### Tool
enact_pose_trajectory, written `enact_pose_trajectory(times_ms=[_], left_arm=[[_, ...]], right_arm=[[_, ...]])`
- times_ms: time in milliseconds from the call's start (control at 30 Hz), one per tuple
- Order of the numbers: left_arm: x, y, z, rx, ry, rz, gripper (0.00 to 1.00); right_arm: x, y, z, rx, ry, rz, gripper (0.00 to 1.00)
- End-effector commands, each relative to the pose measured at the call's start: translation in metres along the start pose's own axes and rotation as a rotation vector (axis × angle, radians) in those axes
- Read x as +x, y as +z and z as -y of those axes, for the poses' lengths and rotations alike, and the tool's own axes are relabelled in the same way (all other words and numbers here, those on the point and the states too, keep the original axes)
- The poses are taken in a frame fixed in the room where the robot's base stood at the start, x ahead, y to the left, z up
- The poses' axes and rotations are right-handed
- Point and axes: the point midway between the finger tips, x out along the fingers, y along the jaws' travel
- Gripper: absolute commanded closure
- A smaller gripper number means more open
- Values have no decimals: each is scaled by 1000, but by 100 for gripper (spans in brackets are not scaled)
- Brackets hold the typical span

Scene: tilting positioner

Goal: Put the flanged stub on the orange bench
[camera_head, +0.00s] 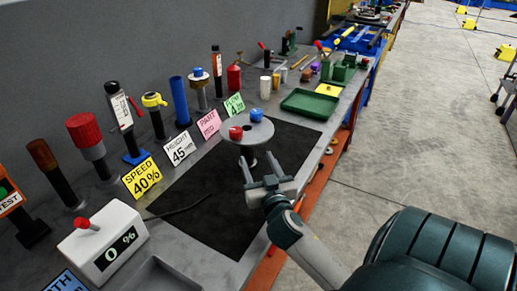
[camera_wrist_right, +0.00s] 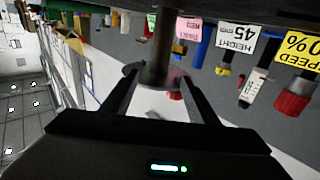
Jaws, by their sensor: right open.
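A grey round plate (camera_head: 262,133) stands on a short post over the dark mat, with a red knob (camera_head: 236,132) and a blue knob (camera_head: 257,115) on top. I cannot tell for sure whether this is the flanged stub; a grey post with a flange (camera_head: 199,86) and blue top also stands at the back. My right gripper (camera_head: 268,172) is open just in front of the plate's post. In the right wrist view, which is upside down, the dark post (camera_wrist_right: 156,55) appears between the open fingers (camera_wrist_right: 160,95); contact is unclear. My left gripper is out of view.
The grey bench has orange framing (camera_head: 308,205) along its right side. A green tray (camera_head: 309,104) lies beyond the plate. Several tools and sign cards line the wall side; a white readout box (camera_head: 105,240) stands at the near left. The dark mat (camera_head: 205,205) is mostly bare.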

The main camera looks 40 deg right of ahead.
Motion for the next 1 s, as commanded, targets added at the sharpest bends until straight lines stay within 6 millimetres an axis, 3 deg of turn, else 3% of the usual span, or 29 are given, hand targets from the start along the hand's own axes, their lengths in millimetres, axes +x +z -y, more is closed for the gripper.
enact_pose_trajectory(times_ms=[200, 633, 1000], left_arm=[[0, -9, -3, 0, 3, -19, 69], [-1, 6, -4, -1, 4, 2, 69], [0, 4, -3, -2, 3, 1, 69]], right_arm=[[-5, 0, 0, -1, 0, 1, 46], [-5, 0, 0, 0, 0, 1, 46], [-4, 0, 0, 0, 0, 0, 46]])
